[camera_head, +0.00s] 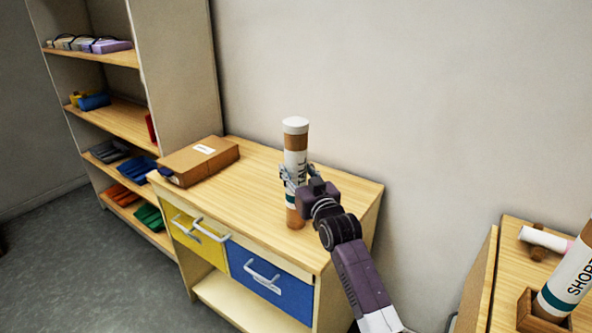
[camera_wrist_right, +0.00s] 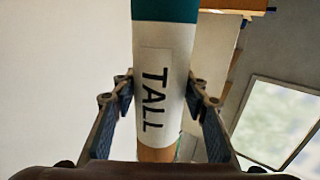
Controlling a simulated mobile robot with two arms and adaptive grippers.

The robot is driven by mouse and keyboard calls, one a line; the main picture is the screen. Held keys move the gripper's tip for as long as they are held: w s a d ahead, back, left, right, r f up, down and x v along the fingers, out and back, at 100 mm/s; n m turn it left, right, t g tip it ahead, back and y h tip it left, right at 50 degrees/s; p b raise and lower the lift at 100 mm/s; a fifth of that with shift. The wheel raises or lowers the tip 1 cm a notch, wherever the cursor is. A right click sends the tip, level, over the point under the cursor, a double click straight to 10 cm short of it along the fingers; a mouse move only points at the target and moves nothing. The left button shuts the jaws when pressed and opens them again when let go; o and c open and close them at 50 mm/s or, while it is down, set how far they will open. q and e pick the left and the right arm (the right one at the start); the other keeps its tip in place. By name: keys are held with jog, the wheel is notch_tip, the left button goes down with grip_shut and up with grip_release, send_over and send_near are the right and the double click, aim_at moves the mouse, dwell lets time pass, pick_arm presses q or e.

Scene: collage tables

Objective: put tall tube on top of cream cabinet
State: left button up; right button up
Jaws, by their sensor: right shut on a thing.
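The tall tube (camera_head: 295,150) is brown with a white cap, a white label and a teal band. It stands upright over the cream cabinet's wooden top (camera_head: 255,175). My right gripper (camera_head: 296,180) is shut around its middle. The tube's lower end appears at the cabinet top, but I cannot tell whether it touches. In the right wrist view the tube (camera_wrist_right: 163,90) shows the word TALL between the two fingers (camera_wrist_right: 163,105). The cabinet has a yellow drawer (camera_head: 195,238) and a blue drawer (camera_head: 265,280). My left gripper is not in view.
A brown cardboard box (camera_head: 200,160) lies on the cabinet top's left part. A tall shelf (camera_head: 180,70) with folded coloured items stands to the left. At the lower right, another table (camera_head: 500,265) holds a short tube (camera_head: 570,275) in a wooden holder. The wall is close behind the cabinet.

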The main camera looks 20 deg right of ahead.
jog(key=o, duration=1.2)
jog(key=shift+f, duration=0.1)
jog(key=s, duration=0.4)
jog(key=s+b, duration=0.1)
jog(key=s, duration=0.7)
jog(key=shift+d, duration=0.3)
